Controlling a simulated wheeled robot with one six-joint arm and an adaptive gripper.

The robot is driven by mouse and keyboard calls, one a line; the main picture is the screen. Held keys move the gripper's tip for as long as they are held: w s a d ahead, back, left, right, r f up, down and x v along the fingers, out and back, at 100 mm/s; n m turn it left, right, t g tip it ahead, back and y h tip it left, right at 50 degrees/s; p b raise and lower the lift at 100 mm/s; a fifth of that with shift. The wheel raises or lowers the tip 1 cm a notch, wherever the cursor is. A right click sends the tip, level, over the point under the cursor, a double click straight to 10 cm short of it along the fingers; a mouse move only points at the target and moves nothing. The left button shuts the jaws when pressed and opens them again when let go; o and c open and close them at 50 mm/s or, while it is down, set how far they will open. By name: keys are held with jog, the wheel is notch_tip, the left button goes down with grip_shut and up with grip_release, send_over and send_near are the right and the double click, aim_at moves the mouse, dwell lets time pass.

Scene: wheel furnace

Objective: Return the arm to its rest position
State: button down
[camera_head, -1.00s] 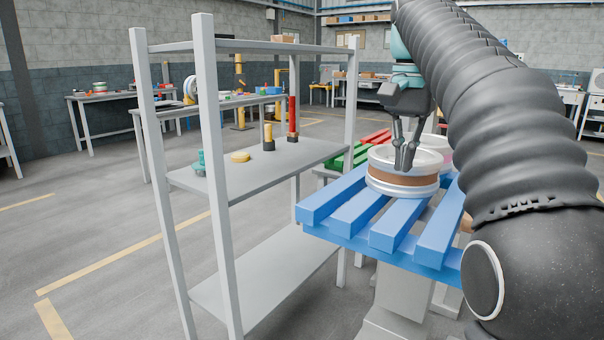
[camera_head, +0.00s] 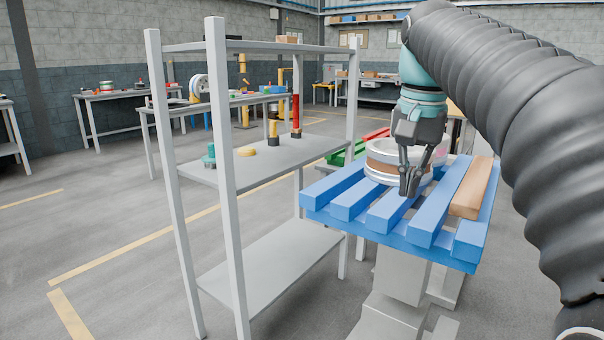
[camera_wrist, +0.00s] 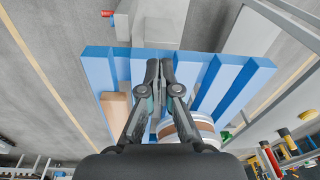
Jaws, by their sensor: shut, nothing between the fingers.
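My gripper (camera_head: 411,188) is shut and empty. In the head view it hangs fingers down in front of a silver wheel with a brown band (camera_head: 379,170), partly covering it. The wheel lies flat on a blue slatted pallet (camera_head: 349,203). In the wrist view the shut fingers (camera_wrist: 160,66) point over the blue slats, and the wheel (camera_wrist: 186,128) shows at the lower right beside them. My black-sleeved arm fills the right of the head view. I cannot tell whether the fingertips touch the pallet.
A wooden block (camera_head: 472,188) lies on the pallet's right part. A grey shelf rack (camera_head: 262,160) stands left of the pallet, holding a teal part (camera_head: 209,157) and yellow and red parts. Floor at the left is clear.

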jog(key=s+f+n+t, duration=0.2)
jog(key=s+f, duration=0.6)
jog(key=f, duration=0.4)
jog(key=s+a+f+n+t, duration=0.1)
jog(key=s+f+n+t, duration=0.1)
jog(key=s+f, duration=0.7)
notch_tip(320, 180, down, 3)
jog(key=shift+s+a+f+n, duration=0.15)
jog(key=shift+a+n, duration=0.05)
jog(key=shift+n, duration=0.6)
